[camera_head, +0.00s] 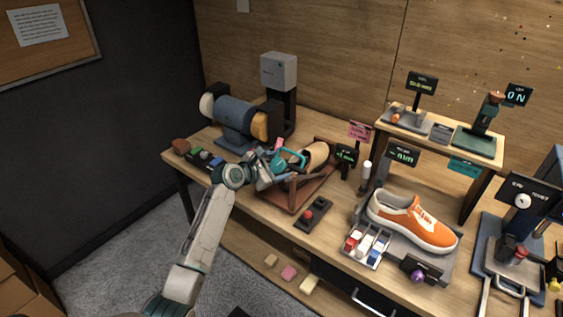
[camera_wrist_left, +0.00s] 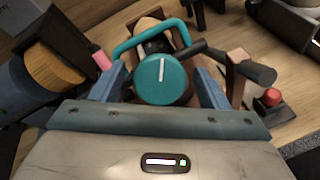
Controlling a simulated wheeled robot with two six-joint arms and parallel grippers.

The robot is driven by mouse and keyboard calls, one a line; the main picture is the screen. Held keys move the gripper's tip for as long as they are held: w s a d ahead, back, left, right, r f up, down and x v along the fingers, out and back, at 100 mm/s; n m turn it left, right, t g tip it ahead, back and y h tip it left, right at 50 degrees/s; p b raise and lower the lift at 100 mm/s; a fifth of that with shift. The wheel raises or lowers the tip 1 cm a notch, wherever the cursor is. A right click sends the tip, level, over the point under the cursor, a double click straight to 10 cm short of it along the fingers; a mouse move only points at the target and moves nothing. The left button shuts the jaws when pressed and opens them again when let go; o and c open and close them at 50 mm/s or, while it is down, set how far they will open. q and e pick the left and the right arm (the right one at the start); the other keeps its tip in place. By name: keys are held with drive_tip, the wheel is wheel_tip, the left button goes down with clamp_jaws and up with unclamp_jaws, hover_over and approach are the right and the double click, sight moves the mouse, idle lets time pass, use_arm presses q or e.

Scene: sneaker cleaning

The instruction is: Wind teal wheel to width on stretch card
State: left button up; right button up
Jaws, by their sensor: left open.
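The teal wheel (camera_wrist_left: 162,80), a round knob with a white line on its face, sits in the middle of the left wrist view. A teal bent handle (camera_wrist_left: 150,32) arches over it. In the head view this teal part (camera_head: 289,159) is at the near end of a tan shoe form on a red-brown stand (camera_head: 297,192). My left gripper (camera_wrist_left: 163,84) is open, one finger on each side of the wheel; I cannot tell if they touch it. A pink card (camera_head: 359,131) and a small dark display (camera_head: 346,156) stand behind; their text is unreadable. My right gripper is out of view.
A blue bench machine (camera_head: 235,116) with an orange-brown wheel stands left of the stand. A control box with a red button (camera_head: 313,214) lies in front. An orange sneaker (camera_head: 412,221) and a tray of small bottles (camera_head: 366,246) are to the right.

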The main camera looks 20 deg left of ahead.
use_arm(q)
drive_tip(key=shift+x, duration=0.95)
drive_tip(key=shift+w+d, duration=0.15)
drive_tip(key=shift+w, duration=0.05)
drive_tip(key=shift+w+f, duration=0.1)
drive_tip(key=c, duration=0.9)
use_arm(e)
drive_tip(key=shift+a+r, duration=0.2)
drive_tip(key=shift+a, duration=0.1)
use_arm(q)
drive_tip(key=shift+m, duration=0.3)
